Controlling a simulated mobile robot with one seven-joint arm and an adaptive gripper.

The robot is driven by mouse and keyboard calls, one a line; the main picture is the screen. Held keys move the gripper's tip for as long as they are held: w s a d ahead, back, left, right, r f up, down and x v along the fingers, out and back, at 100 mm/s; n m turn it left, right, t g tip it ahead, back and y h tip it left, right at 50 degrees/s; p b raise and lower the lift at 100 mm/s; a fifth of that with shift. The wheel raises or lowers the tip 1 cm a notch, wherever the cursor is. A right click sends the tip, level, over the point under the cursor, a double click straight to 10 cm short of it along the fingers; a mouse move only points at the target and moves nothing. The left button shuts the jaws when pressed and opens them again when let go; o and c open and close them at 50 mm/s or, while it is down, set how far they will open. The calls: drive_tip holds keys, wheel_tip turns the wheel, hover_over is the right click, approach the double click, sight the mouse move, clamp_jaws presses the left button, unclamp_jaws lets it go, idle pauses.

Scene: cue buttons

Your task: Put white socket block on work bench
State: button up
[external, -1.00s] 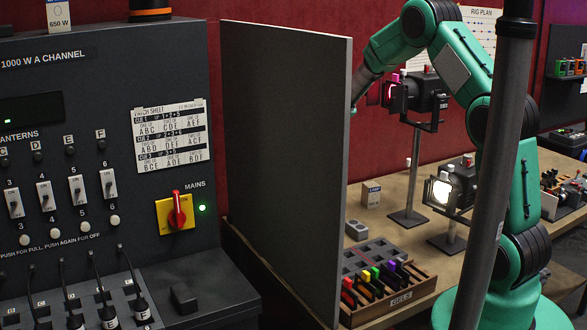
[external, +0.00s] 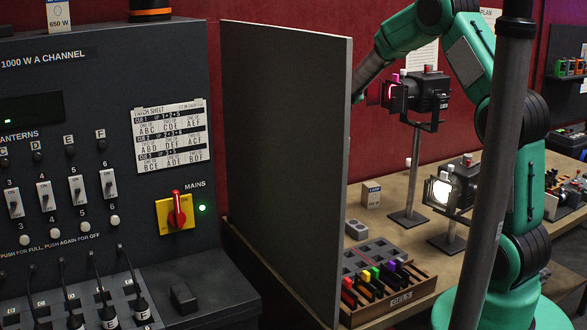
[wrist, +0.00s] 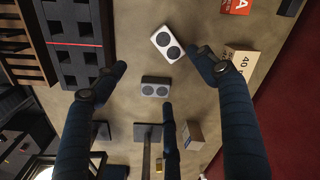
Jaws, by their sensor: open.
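The white socket block (wrist: 167,42), pale with two dark round holes, lies tilted on the bench (wrist: 215,105) in the wrist view. A grey socket block (wrist: 155,87) with two holes lies just below it. A grey two-holed block (external: 356,229) also shows in the external view, beside the panel's edge; the white one is not clearly seen there. My gripper (wrist: 158,66) is open and empty, its dark fingers spread above the bench around the two blocks, apart from them. In the external view the grey panel hides my gripper.
A tall grey panel (external: 285,150) stands left of my arm. A gel box (external: 400,296) and a dark slotted tray (wrist: 75,45) sit near the blocks. Lamps on stands (external: 455,187), a small carton (external: 372,195) and a red card (wrist: 236,5) are nearby.

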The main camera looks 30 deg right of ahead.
drive_tip(key=s+r+n+t, duration=0.1)
drive_tip(key=s+r+n, duration=0.1)
drive_tip(key=s+r, duration=0.7)
drive_tip(key=s+r+n+t, duration=0.2)
drive_tip(key=s+r, duration=0.6)
drive_tip(key=r, duration=0.4)
drive_tip(key=s+r+n+t, duration=0.1)
drive_tip(key=s+r+n, duration=0.1)
drive_tip(key=s, duration=0.8)
drive_tip(key=s+r+n+t, duration=0.1)
drive_tip(key=s+r+n, duration=0.1)
drive_tip(key=s, duration=0.8)
drive_tip(key=shift+s+d+r, duration=0.3)
drive_tip(key=shift+s+r, duration=0.05)
drive_tip(key=shift+r, duration=0.25)
drive_tip(key=shift+f, duration=0.15)
wheel_tip(320, 180, down, 4)
drive_tip(key=b, duration=0.4)
drive_tip(key=shift+f+b, duration=0.2)
drive_tip(key=shift+b, duration=0.15)
